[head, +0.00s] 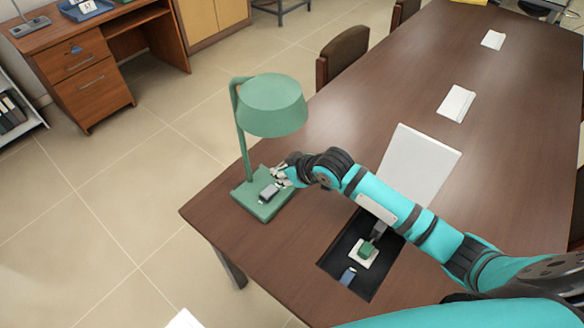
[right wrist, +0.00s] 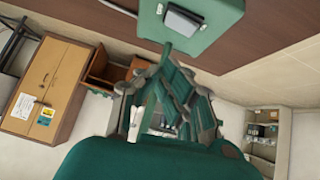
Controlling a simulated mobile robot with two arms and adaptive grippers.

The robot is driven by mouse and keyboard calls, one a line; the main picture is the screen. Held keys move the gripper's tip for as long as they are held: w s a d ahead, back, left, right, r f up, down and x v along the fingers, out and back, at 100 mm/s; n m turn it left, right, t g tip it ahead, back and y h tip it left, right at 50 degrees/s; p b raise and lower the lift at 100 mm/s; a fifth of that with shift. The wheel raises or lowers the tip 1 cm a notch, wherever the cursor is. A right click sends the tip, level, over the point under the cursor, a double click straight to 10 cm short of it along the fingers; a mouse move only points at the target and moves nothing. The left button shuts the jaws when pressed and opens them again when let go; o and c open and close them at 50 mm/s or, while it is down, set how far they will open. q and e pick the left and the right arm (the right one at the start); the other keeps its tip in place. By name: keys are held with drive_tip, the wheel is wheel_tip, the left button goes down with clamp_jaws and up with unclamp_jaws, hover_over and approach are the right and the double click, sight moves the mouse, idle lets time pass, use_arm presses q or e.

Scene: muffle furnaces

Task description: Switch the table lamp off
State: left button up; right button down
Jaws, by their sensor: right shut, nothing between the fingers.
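The green table lamp (head: 272,106) stands upright on the near left corner of the brown table. Its square base carries a grey rocker-like switch (head: 269,192). I cannot tell whether the bulb is lit, as the shade hides it. My right gripper (head: 277,176) is shut and empty, close beside the switch, over the base. In the right wrist view the fingers (right wrist: 180,62) come together just short of the lamp base (right wrist: 205,38), and the switch (right wrist: 197,18) shows on it. Contact with the switch cannot be made out. My left gripper is not in view.
A dark tray (head: 333,263) with a green button block (head: 367,251) and a small blue item (head: 348,276) lies under my right arm. A white panel (head: 420,165) and white papers (head: 456,103) lie farther back. A chair (head: 342,56) stands at the table's far left edge.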

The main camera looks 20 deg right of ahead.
drive_tip(key=shift+d+v, duration=0.15)
drive_tip(key=shift+v, duration=1)
drive_tip(key=shift+d+v, duration=0.1)
drive_tip(key=shift+v, duration=1.05)
drive_tip(key=shift+w, duration=0.2)
drive_tip(key=shift+f, duration=0.1)
